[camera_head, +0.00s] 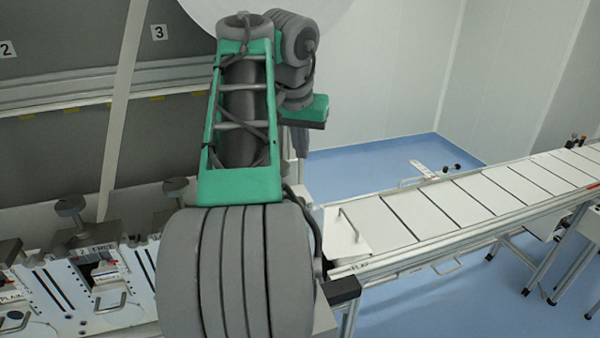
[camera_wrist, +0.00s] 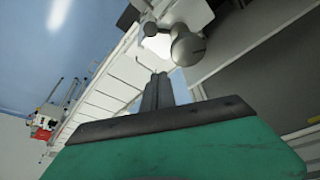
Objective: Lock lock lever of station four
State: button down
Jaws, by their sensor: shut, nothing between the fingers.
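My gripper (camera_wrist: 158,78) is shut and empty in the wrist view, its two dark fingers together. A grey rounded knob on a stem (camera_wrist: 187,46) shows just beyond and to the right of the fingertips, apart from them in the picture. I cannot tell for sure whether it is the lock lever of station four. In the head view my arm covers the middle, and no station marked four is readable. Similar dark grey knobs (camera_head: 70,206) and (camera_head: 176,188) stand on the stations at left.
Wall signs "2" (camera_head: 7,49) and "3" (camera_head: 159,32) hang on the grey panel at left. A long white segmented conveyor table (camera_head: 455,205) runs to the right. Open blue floor (camera_head: 375,160) lies behind it. A thin wire handle (camera_head: 350,222) stands near its close end.

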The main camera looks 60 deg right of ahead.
aim_at(306, 190)
jog(key=b+x, duration=0.4)
jog(key=x, duration=0.1)
jog(key=b+x, duration=0.5)
jog(key=x, duration=0.1)
jog(key=shift+s+a, duration=0.2)
jog(key=shift+s, duration=0.05)
jog(key=a, duration=0.4)
jog(key=shift+s+r, duration=0.3)
jog(key=shift+s, duration=0.1)
jog(key=shift+d, duration=0.1)
